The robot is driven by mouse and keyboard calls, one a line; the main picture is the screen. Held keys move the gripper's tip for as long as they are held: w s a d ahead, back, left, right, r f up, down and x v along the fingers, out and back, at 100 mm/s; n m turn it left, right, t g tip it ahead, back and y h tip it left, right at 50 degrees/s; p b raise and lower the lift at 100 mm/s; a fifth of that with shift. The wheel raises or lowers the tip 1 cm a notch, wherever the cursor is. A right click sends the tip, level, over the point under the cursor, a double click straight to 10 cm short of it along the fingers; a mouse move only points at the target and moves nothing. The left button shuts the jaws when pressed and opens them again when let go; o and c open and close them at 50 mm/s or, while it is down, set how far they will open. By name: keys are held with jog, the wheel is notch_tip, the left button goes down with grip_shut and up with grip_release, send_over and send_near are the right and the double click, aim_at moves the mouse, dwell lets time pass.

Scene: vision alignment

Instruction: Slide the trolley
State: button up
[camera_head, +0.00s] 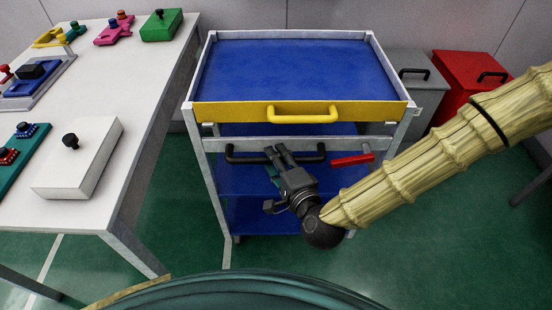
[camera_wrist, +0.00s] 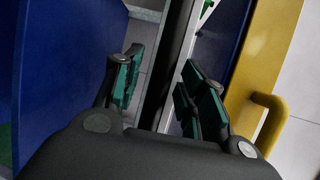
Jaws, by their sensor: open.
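The trolley (camera_head: 201,150) stands upright on the floor, with a pale metal frame, blue shelves and a yellow front panel (camera_head: 230,112) with a yellow handle (camera_head: 302,115). Below that panel is a black bar handle (camera_head: 243,158), with a red lever (camera_head: 352,160) to its right. My gripper (camera_head: 277,150) is open in front of the trolley, its fingertips overlapping the middle of the black handle in the head view. In the wrist view, my gripper (camera_wrist: 160,85) has green-padded fingers apart, with a dark bar between them. Whether they touch it is unclear.
A white table (camera_head: 115,75) with colored blocks and a white box (camera_head: 78,160) stands close on the left. A grey bin (camera_head: 415,65) and a red bin (camera_head: 465,85) stand behind at right. A wall closes the back. Green floor (camera_head: 400,240) is clear at lower right.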

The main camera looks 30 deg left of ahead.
jog(key=v, duration=0.6)
jog(key=shift+d, duration=0.35)
jog(key=shift+s+r, duration=0.1)
jog(key=shift+s, duration=0.05)
jog(key=s+d+f+n+g+h, duration=0.2)
jog(key=d+f+h, duration=0.2)
jog(key=d+f, duration=0.7)
jog(key=s+d+f+n+g+h, duration=0.2)
jog(key=d+f+g+h, duration=0.1)
jog(key=d+f, duration=0.9)
jog(key=s+d+f+n+g+h, duration=0.2)
jog(key=s+d+f+h, duration=0.15)
jog(key=d+f, duration=0.5)
jog(key=s+d+f+n+g+h, duration=0.1)
jog(key=s+d, duration=0.2)
jog(key=d, duration=0.3)
jog(key=s+d+f+g+h, duration=0.1)
jog(key=s+d+h, duration=0.1)
jog(key=s+d, duration=0.35)
notch_tip(320, 180, up, 15)
jog(key=w+d+p, duration=0.1)
jog(key=p, duration=1.4)
jog(key=shift+w+d, duration=0.15)
jog(key=shift+w, duration=0.2)
